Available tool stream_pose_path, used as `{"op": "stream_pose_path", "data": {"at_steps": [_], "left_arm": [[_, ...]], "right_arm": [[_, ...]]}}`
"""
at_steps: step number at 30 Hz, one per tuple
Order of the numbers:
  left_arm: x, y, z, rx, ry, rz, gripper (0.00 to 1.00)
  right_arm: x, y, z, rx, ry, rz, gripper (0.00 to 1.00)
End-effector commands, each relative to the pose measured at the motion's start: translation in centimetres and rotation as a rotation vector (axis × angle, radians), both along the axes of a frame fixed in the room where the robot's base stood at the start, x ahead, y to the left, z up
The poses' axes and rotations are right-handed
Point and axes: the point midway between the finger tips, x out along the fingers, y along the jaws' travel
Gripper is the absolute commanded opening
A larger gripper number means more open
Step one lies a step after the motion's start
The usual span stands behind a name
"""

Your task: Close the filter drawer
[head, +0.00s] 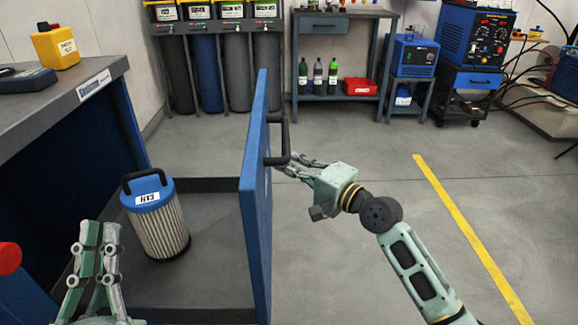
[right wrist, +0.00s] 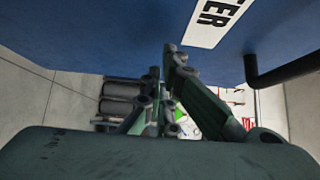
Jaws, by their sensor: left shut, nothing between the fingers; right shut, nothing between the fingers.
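The filter drawer stands open. Its tall blue front panel (head: 256,215) is seen nearly edge-on in the head view, with a black handle (head: 283,145) on its right face. A pleated filter with a blue cap (head: 165,225) marked H13 stands upright inside the drawer. My right gripper (head: 288,168) is shut and empty beside the panel's outer face, just below the handle; contact cannot be told. In the right wrist view the blue panel (right wrist: 110,35) is close to the fingertips, and the handle (right wrist: 290,68) is off to the right. My left gripper (head: 98,235) is shut and empty, left of the filter.
A workbench (head: 70,85) with a yellow container (head: 56,46) stands at the left. Floor right of the drawer is clear, with a yellow line (head: 470,235).

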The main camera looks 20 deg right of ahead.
Motion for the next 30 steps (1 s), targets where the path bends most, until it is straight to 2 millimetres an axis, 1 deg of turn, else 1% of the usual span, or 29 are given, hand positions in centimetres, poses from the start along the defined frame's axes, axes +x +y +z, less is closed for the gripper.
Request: {"op": "stream_pose_path", "data": {"at_steps": [3, 15, 18, 23, 25, 29, 30], "left_arm": [[0.0, 0.0, 0.1, -0.001, -0.004, 0.0, 0.0], [0.0, 0.0, 0.1, -0.001, -0.003, 0.0, 0.0], [0.3, -0.1, -0.2, 0.007, 0.024, 0.0, 0.0], [1.8, -0.2, -2.5, 0.045, 0.159, 0.008, 0.0], [2.6, -0.1, -3.9, 0.069, 0.243, 0.013, 0.0], [3.7, 0.1, -7.8, 0.123, 0.441, 0.025, 0.0], [3.8, 0.3, -9.1, 0.141, 0.508, 0.029, 0.0]], "right_arm": [[0.1, 0.5, 0.0, 0.0, 0.0, 0.0, 0.0], [0.1, 0.6, 0.0, -0.001, 0.0, 0.0, 0.0], [0.2, 0.8, 0.1, 0.0, 0.001, 0.0, 0.0], [0.4, 1.8, 0.2, 0.001, 0.002, 0.002, 0.0], [0.6, 2.4, 0.2, 0.0, 0.001, 0.002, 0.0], [1.0, 3.9, 0.4, 0.002, 0.002, 0.002, 0.0], [1.2, 4.4, 0.4, 0.003, 0.001, 0.003, 0.0]]}}
